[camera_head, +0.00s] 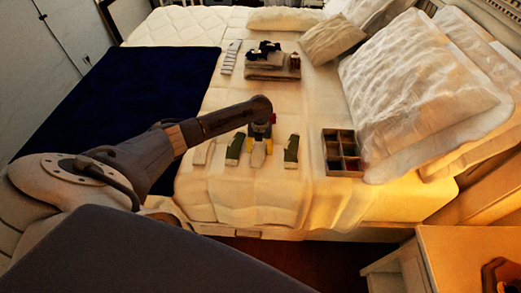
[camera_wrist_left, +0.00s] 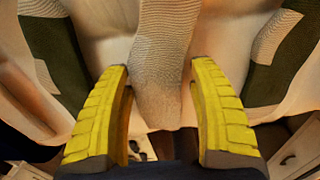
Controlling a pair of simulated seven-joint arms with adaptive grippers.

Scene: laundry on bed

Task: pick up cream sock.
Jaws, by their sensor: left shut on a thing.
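The cream sock (camera_head: 258,155) lies near the front edge of the bed, between two dark green socks, a left one (camera_head: 235,147) and a right one (camera_head: 291,150). My left gripper (camera_head: 260,139) is over its far end, pointing down. The green socks show on both sides there. Another pale sock (camera_head: 203,153) lies further left. My right gripper is not in view.
A divided wooden box (camera_head: 341,138) stands to the right of the socks. Folded laundry (camera_head: 272,68) is stacked further back. A dark blue blanket (camera_head: 120,92) covers the left of the bed; large pillows (camera_head: 420,85) lie right. The bed cover between the socks and box is clear.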

